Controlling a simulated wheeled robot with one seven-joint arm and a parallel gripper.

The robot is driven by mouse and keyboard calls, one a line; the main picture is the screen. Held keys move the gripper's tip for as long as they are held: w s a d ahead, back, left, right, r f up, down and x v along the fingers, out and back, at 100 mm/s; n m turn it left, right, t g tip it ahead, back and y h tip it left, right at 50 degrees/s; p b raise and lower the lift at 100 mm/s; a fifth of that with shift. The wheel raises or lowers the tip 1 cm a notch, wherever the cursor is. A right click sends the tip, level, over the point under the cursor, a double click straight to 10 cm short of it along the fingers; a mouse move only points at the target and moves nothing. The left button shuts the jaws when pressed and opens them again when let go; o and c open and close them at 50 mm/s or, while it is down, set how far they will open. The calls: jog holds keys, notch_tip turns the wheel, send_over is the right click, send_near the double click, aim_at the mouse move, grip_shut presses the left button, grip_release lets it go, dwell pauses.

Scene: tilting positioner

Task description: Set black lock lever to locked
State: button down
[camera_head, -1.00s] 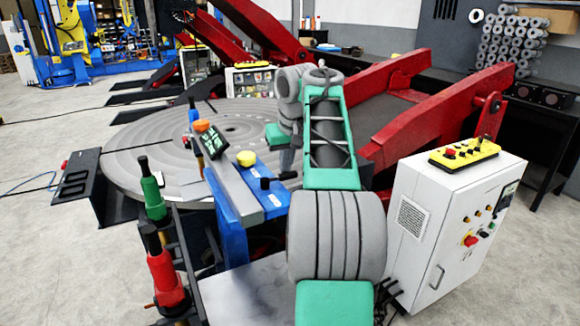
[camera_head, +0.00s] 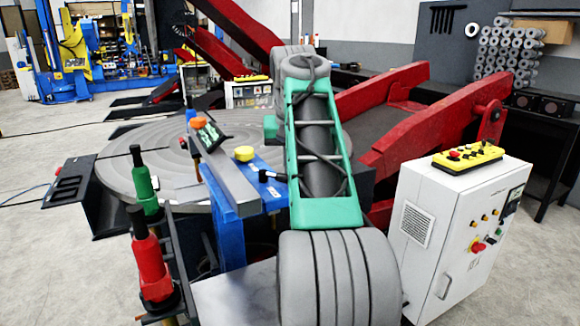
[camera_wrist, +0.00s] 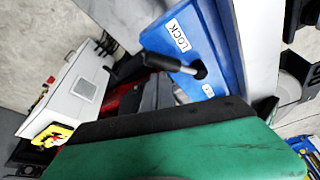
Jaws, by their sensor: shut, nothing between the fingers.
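The black lock lever (camera_wrist: 158,63) is in the wrist view, mounted on a blue plate (camera_wrist: 202,38). Its rounded black end lies over the plate, and its thick part reaches left past the plate's edge. A white LOCK label (camera_wrist: 178,35) is just above it, and a second, partly hidden label is below. In the head view the lever (camera_head: 268,175) is a small dark piece right of a yellow knob (camera_head: 244,153). My gripper (camera_wrist: 165,122), green with a dark edge, fills the bottom of the wrist view, apart from the lever. It is shut and empty; its fingertips are not clear.
A grey round table (camera_head: 150,160) lies behind the blue frame. A white control cabinet (camera_head: 440,235) stands at right. Red (camera_head: 150,255) and green (camera_head: 142,180) posts stand at left. A grey bar (camera_head: 225,180) with a small display is beside the lever.

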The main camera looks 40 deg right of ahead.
aim_at(281, 180)
jog(key=shift+s+a+f+b, duration=0.1)
jog(key=shift+s+a+b, duration=0.15)
jog(key=shift+a+b, duration=0.25)
jog(key=shift+s+a+f+b, duration=0.1)
jog(key=shift+s+a+b, duration=0.1)
jog(key=shift+a+b, duration=0.25)
jog(key=shift+s+a+r+b, duration=0.1)
jog(key=shift+a+b, duration=0.2)
jog(key=shift+a, duration=0.1)
jog(key=shift+s+a+r+b, duration=0.1)
jog(key=shift+a+b, duration=0.15)
jog(key=shift+a, duration=0.15)
jog(key=shift+a+f, duration=0.1)
